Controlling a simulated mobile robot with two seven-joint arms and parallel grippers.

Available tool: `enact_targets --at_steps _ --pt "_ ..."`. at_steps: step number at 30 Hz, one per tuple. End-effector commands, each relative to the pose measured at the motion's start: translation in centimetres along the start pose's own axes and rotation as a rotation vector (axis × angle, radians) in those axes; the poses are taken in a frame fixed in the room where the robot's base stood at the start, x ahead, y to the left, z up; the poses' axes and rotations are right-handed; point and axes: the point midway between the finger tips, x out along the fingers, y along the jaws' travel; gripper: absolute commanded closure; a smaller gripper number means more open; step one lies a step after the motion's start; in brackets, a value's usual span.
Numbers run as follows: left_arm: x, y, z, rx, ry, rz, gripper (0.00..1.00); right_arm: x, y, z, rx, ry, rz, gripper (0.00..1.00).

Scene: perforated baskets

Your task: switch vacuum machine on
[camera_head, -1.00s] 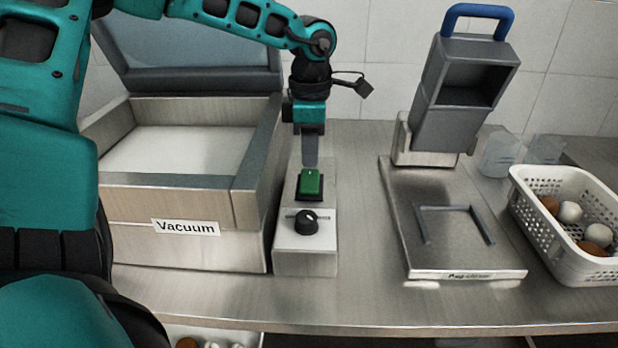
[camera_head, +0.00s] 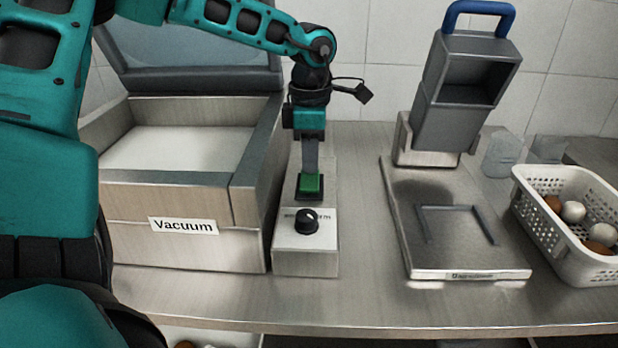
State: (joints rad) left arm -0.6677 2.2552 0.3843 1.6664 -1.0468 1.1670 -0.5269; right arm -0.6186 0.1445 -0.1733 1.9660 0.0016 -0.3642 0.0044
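The vacuum machine (camera_head: 150,205) stands at the left with its lid (camera_head: 200,62) raised and a "Vacuum" label on its front. Beside its right side is a metal control box (camera_head: 306,262) with a green button (camera_head: 310,185) and a black knob (camera_head: 306,222). My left gripper (camera_head: 310,170) points straight down over the green button. Its fingers look closed together, and the tip appears to touch the back part of the button. The button's far edge is hidden behind the fingertip. My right gripper is out of view.
A grey device with a blue handle (camera_head: 478,8) stands at the back right, behind a flat metal plate (camera_head: 468,276). A white perforated basket (camera_head: 535,220) with brown and white eggs is at the far right. The counter's front strip is clear.

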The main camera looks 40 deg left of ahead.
Motion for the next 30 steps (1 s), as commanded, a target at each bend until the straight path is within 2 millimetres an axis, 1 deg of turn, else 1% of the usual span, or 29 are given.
enact_targets --at_steps 8,13,30 --pt "0.6 -0.1 0.0 0.000 0.001 -0.002 1.00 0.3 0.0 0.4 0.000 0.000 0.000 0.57" --pt "0.1 0.0 0.0 0.000 0.001 -0.001 1.00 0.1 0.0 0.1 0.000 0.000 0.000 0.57" --pt "-4.4 0.0 0.0 0.000 0.001 0.000 1.00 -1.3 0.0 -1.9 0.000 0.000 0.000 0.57"
